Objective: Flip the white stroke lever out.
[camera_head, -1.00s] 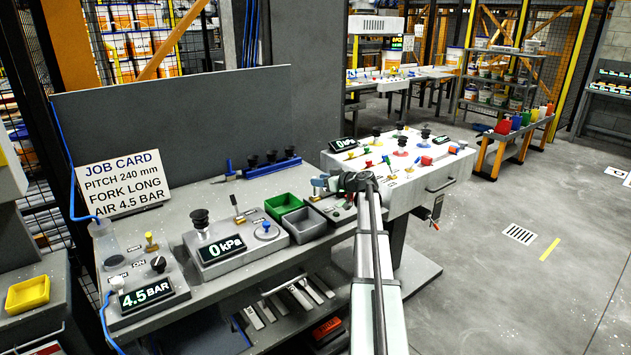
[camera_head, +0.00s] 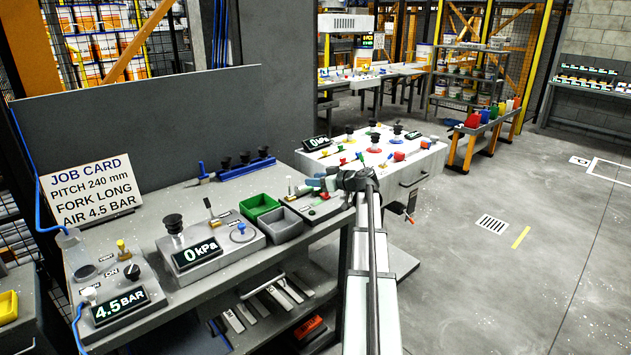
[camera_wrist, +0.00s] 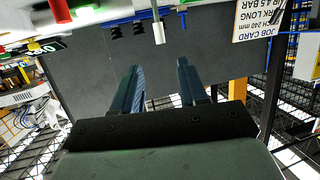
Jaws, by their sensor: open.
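A small upright white lever (camera_head: 290,185) stands on the grey control box (camera_head: 322,212) right of the parts bins. It looks like the stroke lever, but it is small in this view. In the wrist view, which is upside down, a white-ended lever (camera_wrist: 158,32) shows beyond my fingertips, roughly in line with the gap between them. My gripper (camera_head: 314,183) is over that box, just right of the lever. In the wrist view my gripper (camera_wrist: 158,68) is open, with nothing between its fingers. My arm hides part of the box.
A green bin (camera_head: 259,206) and a grey bin (camera_head: 283,225) stand left of the box. A unit reading 0 kPa (camera_head: 215,252) is further left. A white panel (camera_head: 400,165) with coloured knobs lies beyond my arm. A blue rack (camera_head: 243,169) sits behind.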

